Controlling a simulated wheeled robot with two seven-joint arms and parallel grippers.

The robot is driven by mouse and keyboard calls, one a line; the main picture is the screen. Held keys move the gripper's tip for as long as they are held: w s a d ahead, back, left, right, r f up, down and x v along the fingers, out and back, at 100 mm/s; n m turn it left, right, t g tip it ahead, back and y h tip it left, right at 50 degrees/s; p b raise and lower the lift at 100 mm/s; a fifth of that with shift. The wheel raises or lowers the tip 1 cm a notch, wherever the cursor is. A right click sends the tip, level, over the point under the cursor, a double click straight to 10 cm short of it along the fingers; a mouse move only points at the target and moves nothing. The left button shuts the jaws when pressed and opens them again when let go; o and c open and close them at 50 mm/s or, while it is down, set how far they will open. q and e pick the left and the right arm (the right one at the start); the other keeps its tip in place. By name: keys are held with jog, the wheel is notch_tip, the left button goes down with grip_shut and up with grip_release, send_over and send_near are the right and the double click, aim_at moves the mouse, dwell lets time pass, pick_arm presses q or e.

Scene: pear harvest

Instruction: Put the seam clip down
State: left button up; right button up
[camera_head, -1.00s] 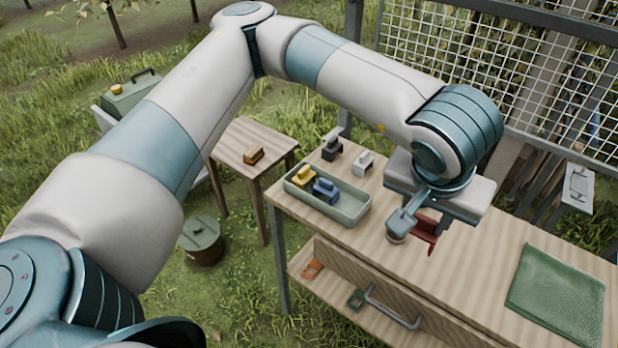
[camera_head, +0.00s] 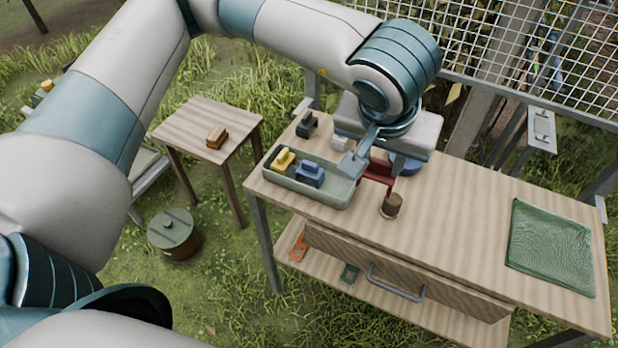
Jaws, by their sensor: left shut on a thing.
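My left gripper (camera_head: 370,170) is above the long wooden table (camera_head: 440,225), just right of the green tray (camera_head: 325,198). It is shut on a dark red piece (camera_head: 378,172), apparently the seam clip, partly hidden by the gripper. I cannot tell whether the piece touches the table. A yellow clip (camera_head: 284,160) and a blue clip (camera_head: 310,174) are in the tray. A black clip (camera_head: 307,124) and a white clip (camera_head: 342,142) stand behind the tray. My right gripper is not in view.
A brown cylinder (camera_head: 392,206) stands close in front of the gripper. A blue object (camera_head: 406,164) is partly hidden behind it. A green mat (camera_head: 551,247) lies at the right; the tabletop between is clear. A small side table (camera_head: 205,120) holds a brown block (camera_head: 217,138).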

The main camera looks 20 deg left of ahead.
pick_arm(q)
jog(key=shift+w, duration=0.1)
jog(key=n, duration=0.1)
jog(key=w+d+n+y, duration=0.1)
jog(key=n, duration=0.1)
jog(key=shift+r, duration=0.15)
jog(key=w+d+n+g, duration=0.1)
jog(key=w+n+g, duration=0.35)
jog(key=n, duration=0.95)
jog(key=w+n+g, duration=0.4)
jog(key=w+n, duration=0.2)
jog(key=n, duration=0.9)
jog(key=w+a+f+n+t+h, duration=0.2)
jog(key=w+f+n, duration=0.1)
jog(key=n, duration=0.7)
jog(key=w+a+f+n+t+h, duration=0.2)
jog(key=w+f+n+h, duration=0.1)
jog(key=n, duration=0.8)
jog(key=shift+w+a+f+n+h+p, duration=0.15)
jog(key=shift+a+n+h+p, duration=0.15)
jog(key=shift+a+p, duration=0.1)
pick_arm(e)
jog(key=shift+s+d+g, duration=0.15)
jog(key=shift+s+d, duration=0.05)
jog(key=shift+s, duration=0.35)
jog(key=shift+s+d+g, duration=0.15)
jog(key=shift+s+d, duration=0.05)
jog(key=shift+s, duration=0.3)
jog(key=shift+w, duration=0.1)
